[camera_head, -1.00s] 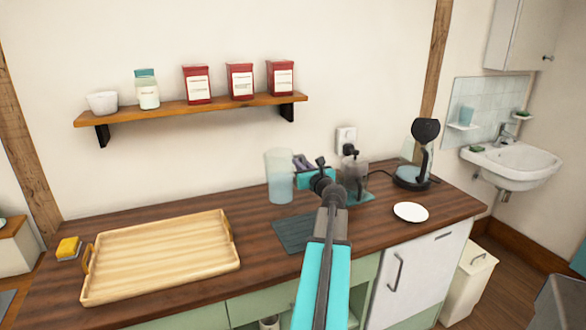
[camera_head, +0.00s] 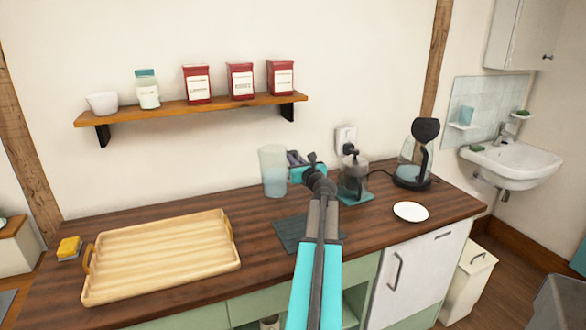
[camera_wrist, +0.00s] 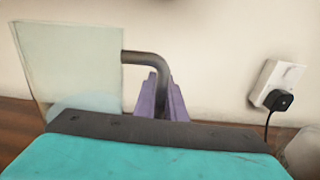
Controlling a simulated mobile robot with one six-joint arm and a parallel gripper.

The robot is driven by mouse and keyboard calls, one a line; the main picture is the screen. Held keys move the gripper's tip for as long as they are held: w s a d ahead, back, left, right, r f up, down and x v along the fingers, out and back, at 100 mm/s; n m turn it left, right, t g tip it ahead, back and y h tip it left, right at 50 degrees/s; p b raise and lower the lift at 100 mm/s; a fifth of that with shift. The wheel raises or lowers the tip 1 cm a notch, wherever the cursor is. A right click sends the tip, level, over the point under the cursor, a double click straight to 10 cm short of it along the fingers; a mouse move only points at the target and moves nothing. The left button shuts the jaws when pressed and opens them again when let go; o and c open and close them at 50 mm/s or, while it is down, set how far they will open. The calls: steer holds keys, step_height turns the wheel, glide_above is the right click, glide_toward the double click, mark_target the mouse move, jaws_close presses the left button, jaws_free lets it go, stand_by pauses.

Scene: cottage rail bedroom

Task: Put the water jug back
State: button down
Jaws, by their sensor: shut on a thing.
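The water jug (camera_head: 273,170) is a tall, pale blue, see-through vessel near the back of the wooden counter, left of my gripper (camera_head: 292,160). In the wrist view the jug (camera_wrist: 72,65) stands at the left, nearly upright. Its dark bent handle (camera_wrist: 150,60) reaches right to my purple fingers (camera_wrist: 162,98), which are shut on it. The jug's base is hidden in the wrist view, and I cannot tell whether it touches the counter. A dark slatted mat (camera_head: 290,235) lies bare in front, partly behind my arm.
A grey glass jar (camera_head: 353,180) on a teal mat (camera_head: 360,198) stands close right of my gripper. A wooden tray (camera_head: 160,258) fills the left counter. A shelf (camera_head: 200,108) with canisters hangs above.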

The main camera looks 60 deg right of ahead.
steer(key=shift+w+d+f, duration=0.1)
steer(key=shift+w+f, duration=0.05)
steer(key=shift+f, duration=0.7)
steer(key=shift+w+d+f, duration=0.1)
steer(key=shift+f, duration=0.85)
steer(key=c, duration=1.8)
jaws_free()
steer(key=shift+a, duration=0.1)
steer(key=b+v, duration=0.1)
steer(key=v, duration=1.1)
steer(key=shift+b, duration=0.3)
steer(key=shift+s, duration=0.1)
